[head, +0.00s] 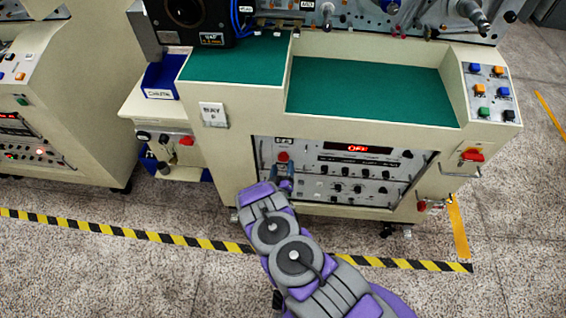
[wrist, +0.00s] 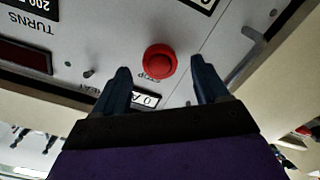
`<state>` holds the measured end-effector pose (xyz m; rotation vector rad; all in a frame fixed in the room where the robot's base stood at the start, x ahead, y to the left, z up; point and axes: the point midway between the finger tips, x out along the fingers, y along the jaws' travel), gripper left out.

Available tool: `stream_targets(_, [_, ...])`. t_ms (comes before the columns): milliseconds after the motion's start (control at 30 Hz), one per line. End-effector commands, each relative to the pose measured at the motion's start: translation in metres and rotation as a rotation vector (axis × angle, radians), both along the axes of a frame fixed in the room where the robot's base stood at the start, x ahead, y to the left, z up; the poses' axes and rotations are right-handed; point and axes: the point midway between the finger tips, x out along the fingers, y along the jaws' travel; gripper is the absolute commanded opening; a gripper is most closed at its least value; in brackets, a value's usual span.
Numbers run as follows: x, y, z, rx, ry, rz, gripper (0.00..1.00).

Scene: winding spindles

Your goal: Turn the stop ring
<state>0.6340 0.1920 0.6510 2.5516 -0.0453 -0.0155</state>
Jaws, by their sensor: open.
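The stop ring is a round red knob (wrist: 160,61) marked STOP on a light grey panel. In the head view the same red knob (head: 283,156) sits at the upper left of the control panel on the front of the machine. My gripper (head: 284,175) is just below the knob there. In the wrist view my gripper's two dark fingers are spread, one at each side of the knob, with visible gaps to it. The gripper is open and holds nothing. I cannot tell how far the fingertips are from the panel.
The control panel (head: 335,198) has several small knobs and a lit red display (head: 372,149) to the right of the stop knob. A metal handle (wrist: 243,68) stands out near the knob in the wrist view. A red switch (head: 472,156) is at the machine's right side. Striped tape (head: 120,231) crosses the floor.

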Motion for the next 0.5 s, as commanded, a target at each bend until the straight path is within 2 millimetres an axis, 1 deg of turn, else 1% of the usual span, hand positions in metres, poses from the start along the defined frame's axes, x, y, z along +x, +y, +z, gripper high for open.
stream_targets(33, [0.010,0.000,0.001,0.001,-0.007,0.001,0.74])
stream_targets(200, [0.028,-0.001,-0.001,-0.001,-0.001,0.001,0.74])
stream_targets(333, [0.037,-0.001,0.001,-0.001,-0.003,0.002,0.74])
stream_targets(500, [0.039,0.000,0.001,-0.001,-0.003,0.003,0.74])
